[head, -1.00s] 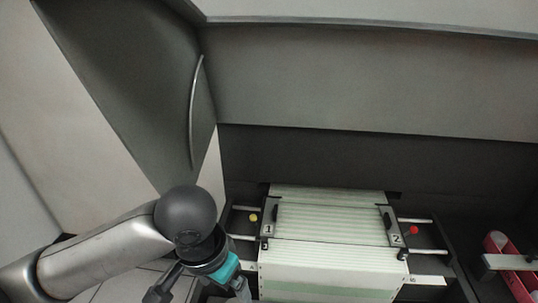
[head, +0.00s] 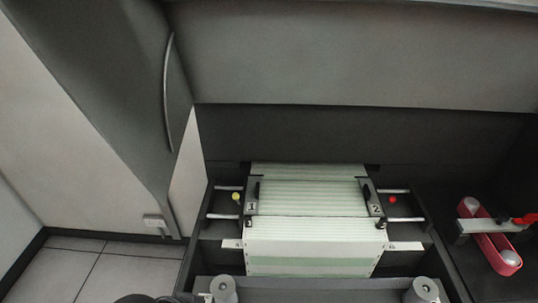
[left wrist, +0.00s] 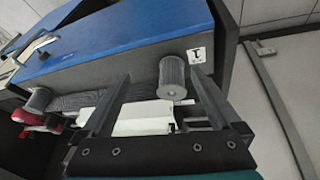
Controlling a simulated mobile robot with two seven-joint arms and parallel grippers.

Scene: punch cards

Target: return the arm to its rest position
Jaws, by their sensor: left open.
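My left gripper (left wrist: 158,73) shows in the left wrist view with its two dark fingers spread apart and nothing between them. Beyond its fingers are a grey ribbed knob (left wrist: 173,78) and a blue-topped unit (left wrist: 120,35). I cannot tell from this view whether the fingers touch anything. In the head view the left arm is almost wholly out of frame; only a dark rounded piece shows at the bottom edge, left of the machine. My right arm and gripper are not in view.
A machine with striped paper (head: 305,195) stands at the centre, with a yellow-tipped lever (head: 236,197) on its left and a red-tipped one (head: 393,199) on its right. A red tray (head: 487,243) lies at far right. Tiled floor (head: 100,270) is clear at lower left.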

